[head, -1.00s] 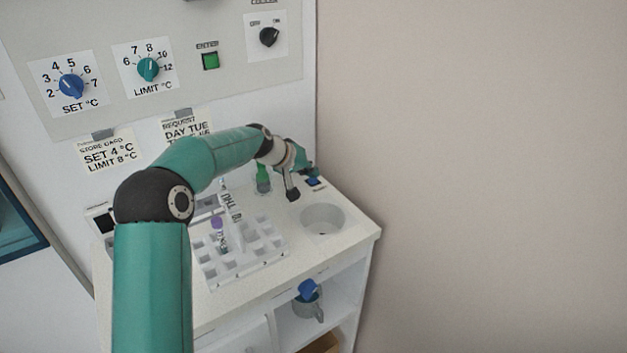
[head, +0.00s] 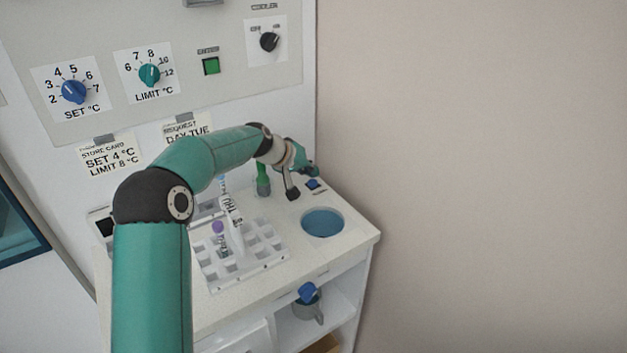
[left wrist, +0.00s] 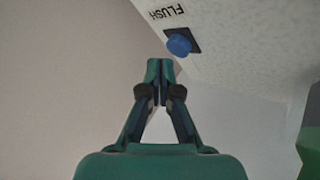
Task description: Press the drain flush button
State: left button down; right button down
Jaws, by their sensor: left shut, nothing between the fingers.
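The blue flush button (head: 312,184) sits on a dark plate on the white counter, behind the round drain basin (head: 322,222). The basin now shows blue inside. In the left wrist view the button (left wrist: 179,44) stands beside the word FLUSH, just beyond and to the right of my fingertips. My left gripper (head: 310,170) is shut and empty, close to the button; its closed tips also show in the left wrist view (left wrist: 160,67). The tips look apart from the button there. My right gripper is not in view.
A white tube rack (head: 265,262) with tubes stands left of the basin. A green upright object (head: 263,181) is behind my wrist. A panel with knobs and a green button (head: 211,66) rises behind. A blue-topped valve (head: 308,293) is below the counter. A beige wall closes the right.

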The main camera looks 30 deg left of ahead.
aim_at(311, 182)
pick_arm(q)
jog(key=shift+r, duration=0.1)
jog(key=shift+r+p, duration=1.95)
jog(key=shift+r, duration=0.55)
